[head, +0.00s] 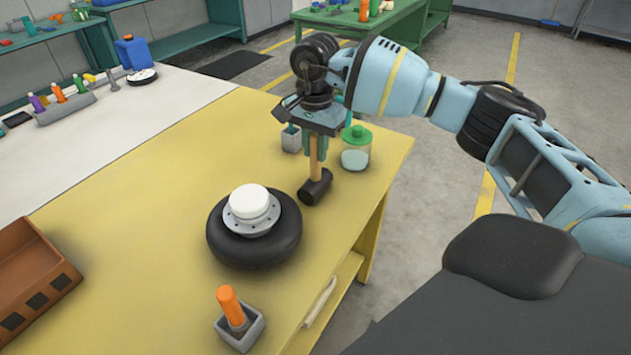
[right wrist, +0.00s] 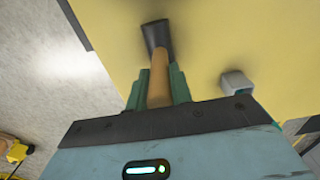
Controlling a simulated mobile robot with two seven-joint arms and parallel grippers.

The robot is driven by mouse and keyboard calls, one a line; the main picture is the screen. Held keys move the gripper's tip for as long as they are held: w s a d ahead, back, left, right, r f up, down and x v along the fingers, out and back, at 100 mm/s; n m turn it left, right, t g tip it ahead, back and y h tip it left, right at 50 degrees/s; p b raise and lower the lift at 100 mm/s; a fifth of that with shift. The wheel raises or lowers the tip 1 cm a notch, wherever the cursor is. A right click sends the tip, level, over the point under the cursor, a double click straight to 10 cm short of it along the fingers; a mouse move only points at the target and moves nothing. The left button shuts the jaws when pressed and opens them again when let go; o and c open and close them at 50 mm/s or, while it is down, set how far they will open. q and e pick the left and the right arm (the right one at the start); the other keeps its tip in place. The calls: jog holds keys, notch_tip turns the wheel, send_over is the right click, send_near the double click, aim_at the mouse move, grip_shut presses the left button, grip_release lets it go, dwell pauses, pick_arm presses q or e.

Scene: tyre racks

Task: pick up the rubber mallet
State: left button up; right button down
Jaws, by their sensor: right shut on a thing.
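The rubber mallet has a black head (head: 315,187) and a wooden handle (head: 316,157). It hangs head down from my right gripper (head: 317,140), whose green fingers are shut on the handle. In the right wrist view the handle (right wrist: 158,80) sits between the two fingers (right wrist: 158,88), with the black head (right wrist: 157,35) beyond them. The mallet head is over the yellow table (head: 140,200); I cannot tell whether it touches the top. My left gripper is not in view.
A jar with a green lid (head: 356,150) stands close to the right of the mallet. A small grey holder (head: 291,140) is just behind it. A black tyre with a hub (head: 254,240) lies in front. A grey block with an orange handle (head: 238,325) and a brown crate (head: 35,270) are nearer.

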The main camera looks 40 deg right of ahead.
aim_at(315, 134)
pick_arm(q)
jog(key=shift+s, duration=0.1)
pick_arm(e)
jog(key=shift+r, duration=0.15)
jog(key=shift+r, duration=1.65)
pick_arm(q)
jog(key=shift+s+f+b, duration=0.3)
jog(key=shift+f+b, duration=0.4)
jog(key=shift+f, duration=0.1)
pick_arm(e)
jog(key=s+a+r, duration=0.1)
jog(key=s, duration=1.5)
jog(key=shift+a+r, duration=0.2)
jog(key=shift+r, duration=0.05)
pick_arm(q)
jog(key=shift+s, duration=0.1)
